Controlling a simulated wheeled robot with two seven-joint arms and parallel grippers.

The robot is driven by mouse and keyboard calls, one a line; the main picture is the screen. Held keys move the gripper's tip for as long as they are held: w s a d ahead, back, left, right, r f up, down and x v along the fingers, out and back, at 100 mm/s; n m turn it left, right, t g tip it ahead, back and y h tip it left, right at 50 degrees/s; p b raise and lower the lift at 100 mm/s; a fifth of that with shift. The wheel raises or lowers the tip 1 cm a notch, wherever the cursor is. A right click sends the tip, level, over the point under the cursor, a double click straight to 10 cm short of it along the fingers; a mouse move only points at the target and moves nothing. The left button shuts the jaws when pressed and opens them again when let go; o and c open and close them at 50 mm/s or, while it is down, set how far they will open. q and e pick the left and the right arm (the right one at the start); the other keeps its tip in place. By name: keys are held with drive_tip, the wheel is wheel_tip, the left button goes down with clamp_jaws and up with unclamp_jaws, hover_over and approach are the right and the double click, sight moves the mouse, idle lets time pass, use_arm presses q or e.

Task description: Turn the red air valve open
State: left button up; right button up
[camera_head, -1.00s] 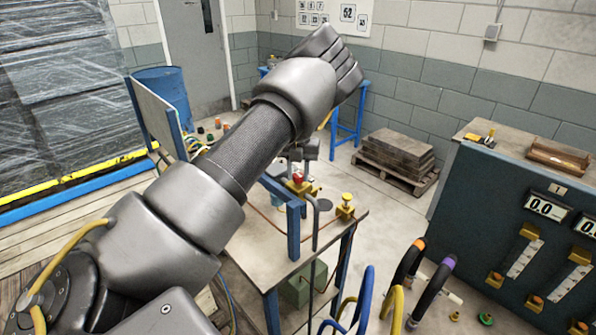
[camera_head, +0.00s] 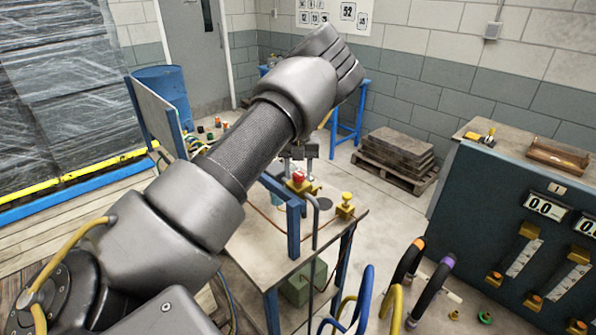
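A small red part (camera_head: 298,177), which looks like the red air valve, sits on a yellow body on the small blue-legged table (camera_head: 262,250). It is too small to tell how its handle is turned. My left arm crosses the view from lower left to upper centre and hides what lies behind it. Dark grey blocks just beyond and above the red part look like my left gripper (camera_head: 304,159), partly hidden by the arm. I cannot tell whether it touches the red part, or whether it is open or shut. My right gripper is not in view.
A yellow fitting (camera_head: 345,205) stands at the table's right corner. Blue, yellow and black hoses (camera_head: 434,290) rise at the lower right beside a dark control cabinet (camera_head: 480,215). A pallet of brown slabs (camera_head: 397,155) lies on the floor behind.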

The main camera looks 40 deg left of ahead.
sight(298, 174)
use_arm(q)
drive_tip(key=shift+o, duration=0.6)
drive_tip(key=shift+r, duration=0.15)
wheel_tip(298, 174, up, 10)
drive_tip(key=b, duration=0.2)
drive_tip(key=shift+r+b, duration=0.2)
drive_tip(key=shift+b, duration=0.2)
drive_tip(key=shift+f, duration=0.1)
wheel_tip(298, 174, down, 11)
drive_tip(key=p, duration=0.2)
drive_tip(key=shift+p, duration=0.4)
